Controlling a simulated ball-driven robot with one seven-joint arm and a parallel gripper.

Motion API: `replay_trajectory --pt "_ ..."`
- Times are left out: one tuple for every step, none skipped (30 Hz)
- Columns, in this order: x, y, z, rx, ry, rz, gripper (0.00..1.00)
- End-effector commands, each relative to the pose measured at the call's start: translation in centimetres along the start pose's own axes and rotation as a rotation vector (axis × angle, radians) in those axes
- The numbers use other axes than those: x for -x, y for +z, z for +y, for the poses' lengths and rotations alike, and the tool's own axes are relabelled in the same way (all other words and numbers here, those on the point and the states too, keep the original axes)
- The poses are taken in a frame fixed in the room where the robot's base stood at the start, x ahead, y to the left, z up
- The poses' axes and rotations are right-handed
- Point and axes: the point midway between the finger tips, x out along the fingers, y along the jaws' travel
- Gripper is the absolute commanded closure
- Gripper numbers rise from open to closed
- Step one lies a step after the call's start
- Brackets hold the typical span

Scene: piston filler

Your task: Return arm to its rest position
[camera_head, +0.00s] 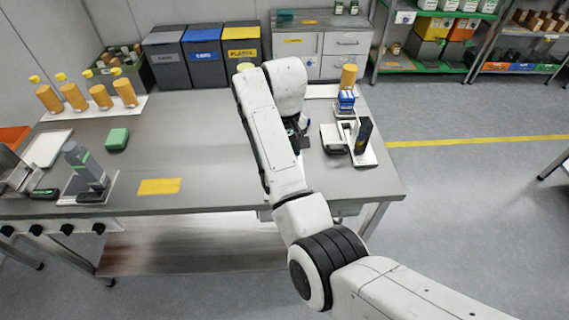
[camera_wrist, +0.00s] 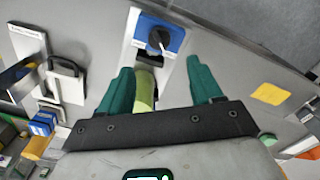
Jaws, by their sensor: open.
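My gripper (camera_wrist: 159,66) has two green fingers, spread apart, in the wrist view. Between them, closer to the left finger, a yellow-green cylinder (camera_wrist: 145,92) shows, partly hidden by the gripper body; I cannot tell whether a finger touches it. Just beyond the fingertips is a blue unit with a black knob (camera_wrist: 155,38) on a white plate (camera_wrist: 133,50). In the head view my arm reaches over the right part of the grey table (camera_head: 215,175), and its links hide most of the gripper and this unit.
Right of my arm stand a black device on a white plate (camera_head: 366,155), a stack of blue boxes (camera_head: 346,100) and an orange bottle (camera_head: 349,76). The table's middle is mostly clear.

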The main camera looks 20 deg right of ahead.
Motion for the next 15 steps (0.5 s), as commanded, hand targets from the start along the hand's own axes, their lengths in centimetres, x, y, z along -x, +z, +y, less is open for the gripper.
replay_trajectory --pt "0.35 -0.04 0.02 0.000 0.001 0.002 0.35" --pt "0.50 -0.02 0.02 0.000 0.000 0.001 0.35" --pt "0.64 0.00 0.01 0.000 0.000 0.000 0.35" --pt "0.70 0.02 0.01 0.000 0.000 0.000 0.35" --pt "0.74 0.02 0.01 0.000 0.000 0.000 0.35" --pt "0.77 0.03 0.01 0.000 0.000 -0.001 0.35" --pt "0.77 0.03 0.01 0.000 0.000 -0.001 0.35" --pt "0.77 0.03 0.01 0.000 0.000 -0.001 0.35" --pt "0.77 0.03 0.01 0.000 0.000 -0.001 0.35" --pt "0.77 0.03 0.01 0.000 0.000 -0.001 0.35" --pt "0.76 0.03 0.01 0.000 0.001 -0.001 0.35" --pt "0.76 0.02 0.01 0.000 0.000 -0.001 0.35" --pt "0.75 0.02 0.01 0.000 0.001 -0.001 0.35" --pt "0.75 0.02 0.01 0.000 0.001 -0.001 0.35" --pt "0.75 0.02 0.01 0.000 0.001 0.000 0.35"
